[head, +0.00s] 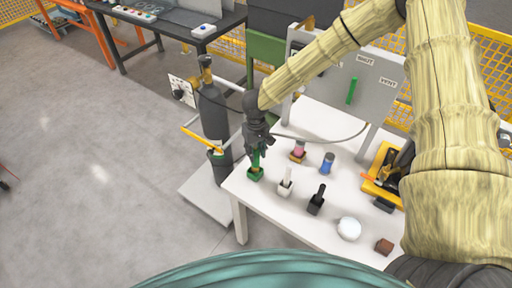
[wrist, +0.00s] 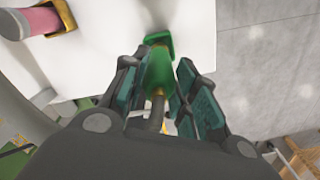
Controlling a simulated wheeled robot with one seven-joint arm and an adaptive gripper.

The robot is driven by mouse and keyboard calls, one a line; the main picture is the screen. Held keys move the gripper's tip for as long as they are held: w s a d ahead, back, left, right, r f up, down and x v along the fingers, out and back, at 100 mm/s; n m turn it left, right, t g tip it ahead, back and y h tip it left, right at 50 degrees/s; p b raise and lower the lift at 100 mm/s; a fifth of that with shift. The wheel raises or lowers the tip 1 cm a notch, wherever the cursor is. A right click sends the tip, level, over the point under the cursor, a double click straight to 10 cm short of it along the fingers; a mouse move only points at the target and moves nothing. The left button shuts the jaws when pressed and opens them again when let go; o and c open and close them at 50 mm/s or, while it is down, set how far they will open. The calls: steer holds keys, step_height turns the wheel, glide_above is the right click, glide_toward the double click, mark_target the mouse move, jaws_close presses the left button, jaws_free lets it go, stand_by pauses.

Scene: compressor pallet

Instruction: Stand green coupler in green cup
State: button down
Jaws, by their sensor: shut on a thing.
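The green coupler (wrist: 157,75) is between the fingers of my gripper (wrist: 160,95), which is shut on it. In the head view my gripper (head: 258,142) points down with the coupler (head: 256,158) upright below it. The green cup (head: 255,174) stands at the table's left corner, directly under the coupler. In the wrist view a green part of the cup (wrist: 160,38) shows just beyond the coupler's end. The coupler's lower end meets or overlaps the cup in both views; I cannot tell how deep it sits.
On the white table (head: 280,228) stand a white cup with a white piece (head: 285,188), a black one (head: 317,200), a pink piece in a cup (head: 298,151), a blue cylinder (head: 327,163), a white round thing (head: 348,229) and a brown block (head: 384,246). A dark gas cylinder (head: 213,125) stands left.

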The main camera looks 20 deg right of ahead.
mark_target(256, 157)
steer(key=shift+f, duration=1.85)
steer(key=c, duration=1)
jaws_free()
steer(key=shift+c, duration=0.2)
step_height(256, 157, up, 12)
